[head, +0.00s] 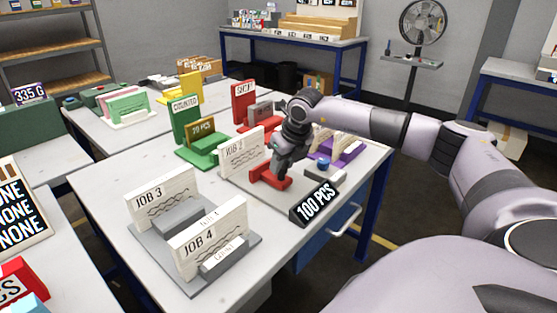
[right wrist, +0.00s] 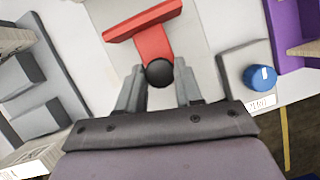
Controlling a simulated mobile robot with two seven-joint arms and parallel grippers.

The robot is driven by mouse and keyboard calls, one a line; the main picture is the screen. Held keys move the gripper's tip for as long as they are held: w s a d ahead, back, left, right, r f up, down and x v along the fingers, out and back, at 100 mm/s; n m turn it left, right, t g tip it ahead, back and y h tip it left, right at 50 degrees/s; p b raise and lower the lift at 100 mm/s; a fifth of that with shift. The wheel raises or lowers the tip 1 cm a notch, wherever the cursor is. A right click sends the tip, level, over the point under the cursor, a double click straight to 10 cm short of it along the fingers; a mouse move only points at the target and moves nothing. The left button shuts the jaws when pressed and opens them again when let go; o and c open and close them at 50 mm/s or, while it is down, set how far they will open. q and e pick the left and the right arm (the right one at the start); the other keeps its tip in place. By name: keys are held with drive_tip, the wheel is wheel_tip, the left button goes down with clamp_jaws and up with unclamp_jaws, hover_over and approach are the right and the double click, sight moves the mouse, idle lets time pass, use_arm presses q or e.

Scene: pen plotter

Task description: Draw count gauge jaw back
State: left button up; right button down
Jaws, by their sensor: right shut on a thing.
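The red gauge jaw (head: 268,177) lies on the near table, in front of the JOB 2 sign. The right wrist view shows it as a red T-shaped piece (right wrist: 148,28) on a pale plate, with a round black knob (right wrist: 159,73) at its near end. My right gripper (head: 280,173) is down at the jaw, its two fingers (right wrist: 159,92) on either side of the knob, shut on it. The count display (head: 316,203) reads 100 PCS and stands just in front of the gauge. My left gripper is not in view.
The JOB 3 (head: 162,200) and JOB 4 (head: 208,238) holders stand at the front left. A blue knob (right wrist: 260,77) on a grey block and a purple holder (right wrist: 291,35) are right of the jaw. A green COUNTED holder (head: 186,118) and red SHORT holder (head: 243,99) stand behind.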

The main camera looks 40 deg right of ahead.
drive_tip(key=shift+s+f, duration=0.1)
drive_tip(key=shift+s, duration=0.1)
drive_tip(key=c, duration=1)
unclamp_jaws()
drive_tip(key=shift+d, duration=0.1)
drive_tip(key=shift+c, duration=0.2)
drive_tip(key=o, duration=0.3)
drive_tip(key=shift+s, duration=0.1)
drive_tip(key=shift+r, duration=0.4)
drive_tip(key=v, duration=0.6)
drive_tip(key=shift+r, duration=0.25)
drive_tip(key=shift+s, duration=0.15)
